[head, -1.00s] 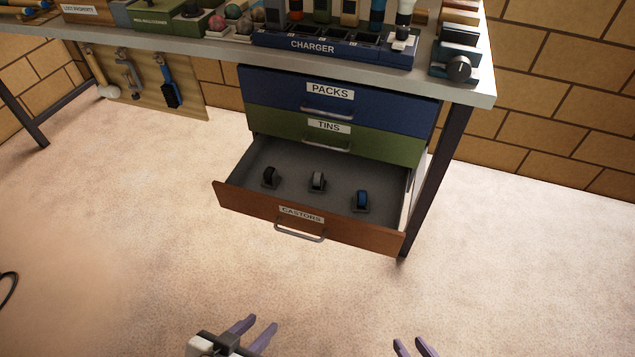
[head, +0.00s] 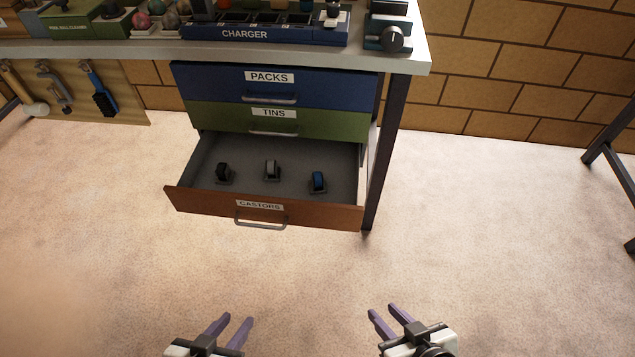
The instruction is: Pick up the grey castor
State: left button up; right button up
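The grey castor (head: 272,169) stands in the middle of the open CASTORS drawer (head: 240,200). A black castor (head: 223,173) stands to its left and a blue castor (head: 318,181) to its right, all apart from each other. My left gripper (head: 231,326) is at the bottom of the head view, open and empty, in front of the drawer. My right gripper (head: 386,317) is at the bottom right of centre, open and empty. Neither gripper touches the drawer.
The shut TINS drawer (head: 310,125) and PACKS drawer (head: 320,88) are above the open one. The workbench top (head: 405,60) overhangs them, with a charger (head: 290,35) on it. A bench leg (head: 388,150) stands right of the drawers. The floor in front is clear.

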aim_at(272, 172)
jog(key=u, duration=2)
jog(key=i, duration=1)
jog(key=z, duration=2.55)
